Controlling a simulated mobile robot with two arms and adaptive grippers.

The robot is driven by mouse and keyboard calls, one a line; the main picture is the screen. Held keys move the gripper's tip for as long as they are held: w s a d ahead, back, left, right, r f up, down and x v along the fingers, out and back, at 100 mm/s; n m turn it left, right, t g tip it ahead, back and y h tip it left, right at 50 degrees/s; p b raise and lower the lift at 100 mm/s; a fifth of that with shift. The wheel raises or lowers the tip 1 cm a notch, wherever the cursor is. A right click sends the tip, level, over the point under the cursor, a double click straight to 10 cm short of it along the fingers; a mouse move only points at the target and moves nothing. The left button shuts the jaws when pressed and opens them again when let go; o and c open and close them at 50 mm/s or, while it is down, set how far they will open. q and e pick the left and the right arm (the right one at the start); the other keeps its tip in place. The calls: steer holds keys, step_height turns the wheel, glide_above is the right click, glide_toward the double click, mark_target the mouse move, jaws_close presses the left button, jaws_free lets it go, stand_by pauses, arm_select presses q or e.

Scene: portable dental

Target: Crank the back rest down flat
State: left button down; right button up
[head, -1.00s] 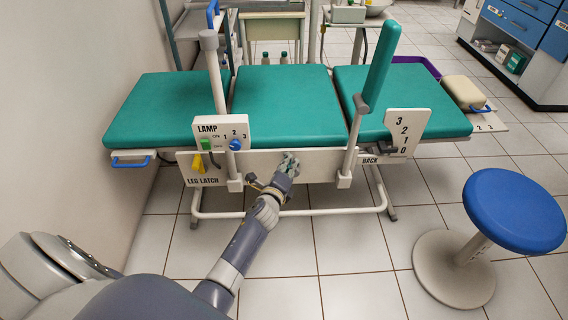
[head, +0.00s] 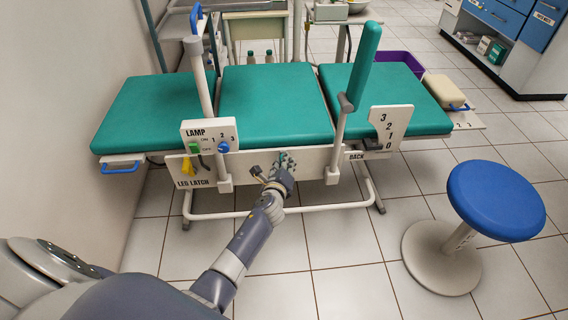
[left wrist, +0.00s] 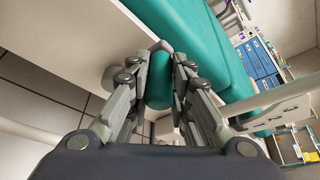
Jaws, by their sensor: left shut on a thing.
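The teal bench (head: 272,105) has its right section, the back rest (head: 408,108), lying about level with the middle section. The scale plate (head: 391,122) marked 3, 2, 1, 0 stands at its front edge, with a dark pointer (head: 374,144) low beside the 0, above the BACK label. My left gripper (head: 284,163) is at the white front panel (head: 318,163). In the left wrist view its fingers are shut around a teal cylindrical crank grip (left wrist: 158,94). The rest of the crank is mostly hidden by the gripper. My right gripper is not in view.
A lamp switch box (head: 210,136) and a yellow leg latch (head: 187,166) are left of the gripper. An upright teal armrest (head: 361,58) stands on a post. A blue stool (head: 494,199) stands at right. The floor in front is mostly clear.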

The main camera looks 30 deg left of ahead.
arm_select(q)
steer(key=shift+d, duration=0.15)
steer(key=c, duration=1.4)
jaws_free()
steer(key=shift+c, duration=0.2)
steer(key=shift+s+r, duration=0.1)
steer(key=shift+s, duration=0.45)
steer(key=v, duration=1.1)
steer(key=shift+w, duration=0.1)
